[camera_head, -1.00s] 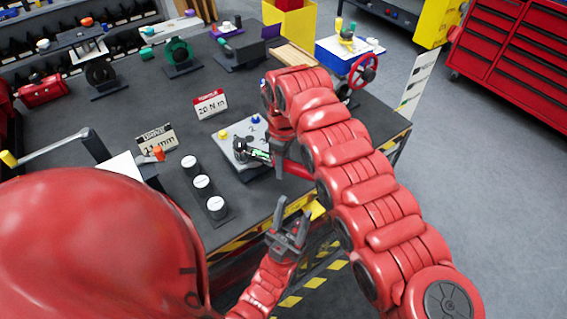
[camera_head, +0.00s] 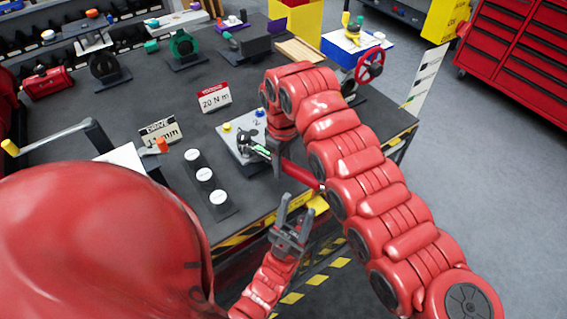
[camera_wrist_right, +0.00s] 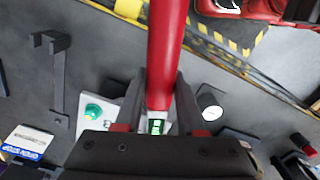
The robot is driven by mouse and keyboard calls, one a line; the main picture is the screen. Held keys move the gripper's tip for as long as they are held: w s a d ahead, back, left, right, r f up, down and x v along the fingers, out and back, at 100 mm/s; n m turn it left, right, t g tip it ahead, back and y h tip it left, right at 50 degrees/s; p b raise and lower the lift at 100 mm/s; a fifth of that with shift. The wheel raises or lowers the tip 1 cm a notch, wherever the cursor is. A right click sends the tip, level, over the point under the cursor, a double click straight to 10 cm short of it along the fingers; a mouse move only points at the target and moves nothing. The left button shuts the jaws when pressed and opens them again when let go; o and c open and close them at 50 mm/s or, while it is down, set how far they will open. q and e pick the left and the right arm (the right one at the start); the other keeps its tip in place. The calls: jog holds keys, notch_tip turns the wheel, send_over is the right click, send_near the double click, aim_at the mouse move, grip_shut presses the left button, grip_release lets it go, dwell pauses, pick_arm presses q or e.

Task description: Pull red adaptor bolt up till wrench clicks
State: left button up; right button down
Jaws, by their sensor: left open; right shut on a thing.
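The torque wrench has a red handle (camera_head: 302,175) and a small lit green display (camera_head: 261,150). Its dark head lies over the grey bolt plate (camera_head: 232,140). My right gripper (camera_head: 278,157) is shut on the wrench between display and handle; the right wrist view shows the red handle (camera_wrist_right: 166,50) rising from between the fingers (camera_wrist_right: 160,112). The plate carries a yellow bolt (camera_head: 227,127) and a blue bolt (camera_head: 260,113); a green bolt (camera_wrist_right: 93,112) shows in the wrist view. I cannot make out the red adaptor bolt. My left gripper (camera_head: 293,215) is open and empty, in front of the table edge.
A red "20 N m" sign (camera_head: 214,97) and a "mm" sign (camera_head: 160,132) stand behind. Several white-topped sockets (camera_head: 204,174) stand left of the plate. A crank handle (camera_head: 52,134) is further left. A red valve wheel (camera_head: 370,65) is at the back right.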

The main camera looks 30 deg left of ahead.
jog(key=shift+s+m+b, duration=0.25)
jog(key=shift+m+b, duration=0.05)
jog(key=shift+b, duration=0.05)
jog(key=shift+s+a+m+b, duration=0.2)
jog(key=shift+s+m+b, duration=0.45)
jog(key=shift+s+m, duration=0.2)
jog(key=shift+s+r, duration=0.1)
jog(key=shift+s+a+m, duration=0.2)
jog(key=shift+s+m, duration=0.3)
jog(key=shift+s, duration=0.05)
jog(key=shift+s+a+m, duration=0.15)
jog(key=shift+s+m, duration=0.3)
jog(key=shift+s, duration=0.15)
dwell(0.4)
